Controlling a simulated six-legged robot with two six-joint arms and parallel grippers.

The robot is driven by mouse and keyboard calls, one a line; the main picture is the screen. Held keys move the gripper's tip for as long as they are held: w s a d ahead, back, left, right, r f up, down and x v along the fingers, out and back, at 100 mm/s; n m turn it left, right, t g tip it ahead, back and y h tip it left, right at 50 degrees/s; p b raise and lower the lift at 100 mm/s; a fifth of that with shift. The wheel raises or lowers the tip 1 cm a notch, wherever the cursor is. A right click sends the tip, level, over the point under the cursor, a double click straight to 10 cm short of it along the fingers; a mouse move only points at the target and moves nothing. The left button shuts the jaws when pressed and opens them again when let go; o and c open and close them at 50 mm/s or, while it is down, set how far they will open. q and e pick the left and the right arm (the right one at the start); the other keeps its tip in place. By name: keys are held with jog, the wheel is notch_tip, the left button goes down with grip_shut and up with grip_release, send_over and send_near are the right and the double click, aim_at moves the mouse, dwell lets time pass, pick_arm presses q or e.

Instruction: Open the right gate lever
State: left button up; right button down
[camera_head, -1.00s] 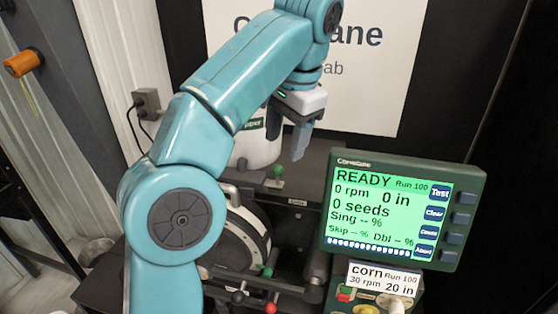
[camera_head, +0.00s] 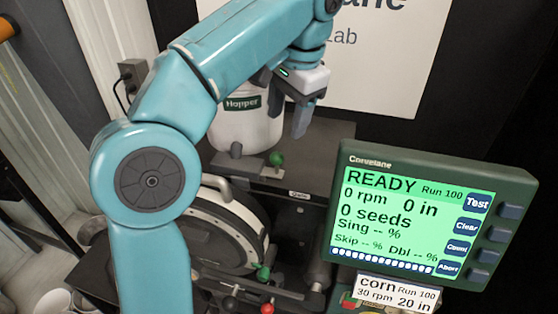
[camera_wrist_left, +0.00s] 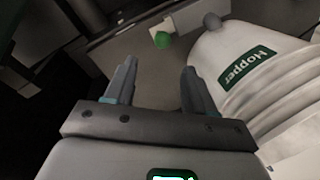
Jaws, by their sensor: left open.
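A green ball knob (camera_head: 276,158) sits on a short light lever at the foot of the white hopper (camera_head: 240,126), above a small plate (camera_head: 299,194) whose word is hard to read. A dark knob (camera_head: 236,149) is to its left. I cannot tell for sure which knob is the right gate lever. My left gripper (camera_head: 290,115) is open and empty, above and slightly right of the green knob, apart from it. In the left wrist view, the green knob (camera_wrist_left: 162,40) shows beyond the gap between the fingertips (camera_wrist_left: 159,70), touching neither. My right gripper is not in view.
A monitor (camera_head: 420,215) reading READY stands at the right, with a corn card (camera_head: 395,293) below it. A round seed disc housing (camera_head: 225,230) is below the hopper.

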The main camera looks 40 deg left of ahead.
aim_at(278, 154)
pick_arm(q)
jog(key=a+f, duration=0.1)
jog(key=f, duration=0.2)
jog(key=f+b, duration=0.1)
jog(key=f, duration=0.3)
jog(key=a+f, duration=0.1)
jog(key=f, duration=0.3)
jog(key=shift+s+a+f+b, duration=0.15)
jog(key=shift+a+f+b, duration=0.05)
jog(key=shift+a+b, duration=0.2)
jog(key=shift+s+a+f, duration=0.1)
jog(key=shift+f, duration=0.1)
jog(key=shift+d, duration=0.25)
jog(key=shift+a, duration=0.2)
grip_shut()
jog(key=shift+d, duration=0.1)
